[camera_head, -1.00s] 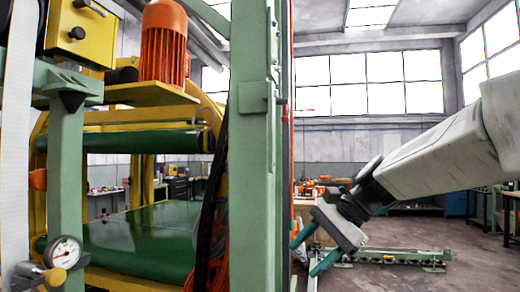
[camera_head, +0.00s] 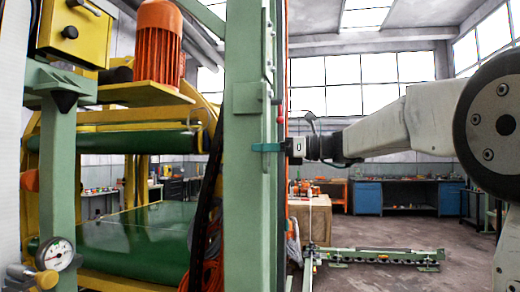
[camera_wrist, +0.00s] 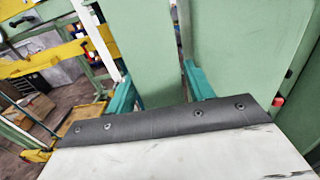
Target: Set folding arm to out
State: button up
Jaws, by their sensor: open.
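My gripper (camera_head: 266,147) is at the right edge of the upright green post (camera_head: 246,200) in the head view, level with its upper half. One teal finger lies across the post's front side there. In the wrist view my gripper (camera_wrist: 160,92) has its two teal fingers spread apart, with a flat green bar (camera_wrist: 145,50) reaching down between them. I cannot tell whether the fingers touch it. A small red knob (camera_head: 281,120) sits just above the gripper. Which part is the folding arm is not clear.
A yellow and green machine with an orange motor (camera_head: 158,45) fills the left. A low green roller rail (camera_head: 380,256) lies on the floor at right. Blue cabinets (camera_head: 400,195) stand along the back wall. The floor between is clear.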

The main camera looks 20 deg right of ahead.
jog(key=shift+w+a, duration=0.35)
jog(key=shift+a, duration=0.3)
jog(key=c, duration=1.1)
jog(key=shift+s+a, duration=0.1)
